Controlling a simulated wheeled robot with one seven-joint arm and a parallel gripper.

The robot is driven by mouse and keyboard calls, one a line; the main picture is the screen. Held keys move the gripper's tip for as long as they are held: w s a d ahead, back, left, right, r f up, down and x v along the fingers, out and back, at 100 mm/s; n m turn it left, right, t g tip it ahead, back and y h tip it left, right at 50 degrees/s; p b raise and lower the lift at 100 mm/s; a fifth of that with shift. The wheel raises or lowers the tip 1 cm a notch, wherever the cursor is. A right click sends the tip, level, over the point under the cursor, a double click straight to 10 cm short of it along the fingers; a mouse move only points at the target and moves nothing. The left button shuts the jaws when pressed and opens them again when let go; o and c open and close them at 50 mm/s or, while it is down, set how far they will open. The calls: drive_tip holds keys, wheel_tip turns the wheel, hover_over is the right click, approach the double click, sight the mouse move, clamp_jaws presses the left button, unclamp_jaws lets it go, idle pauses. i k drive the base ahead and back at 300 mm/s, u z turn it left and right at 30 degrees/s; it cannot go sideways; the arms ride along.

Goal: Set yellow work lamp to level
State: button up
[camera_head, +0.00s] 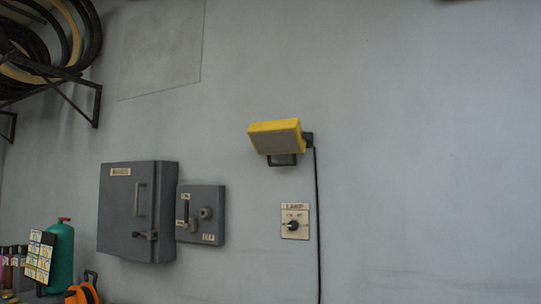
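The yellow work lamp (276,137) is fixed on the grey wall, near the middle of the head view. Its grey front face points outward and somewhat downward, so the lamp looks tilted. A dark handle or bracket (282,160) shows under it, and a dark mount (308,140) sits at its right side. A black cable (317,225) runs from the mount straight down the wall. My gripper is not in this view.
Below the lamp is a labelled plate with a black rotary knob (293,225). A grey cabinet (128,212) and a smaller grey switch box (207,213) are left of it. A green bottle (61,258) stands lower left. The wall at right is bare.

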sight(269, 138)
drive_tip(key=k, duration=0.65)
drive_tip(key=u, duration=0.55)
drive_tip(key=i, duration=0.6)
drive_tip(key=u, duration=0.8)
drive_tip(key=i, duration=0.85)
drive_tip(key=z, duration=0.2)
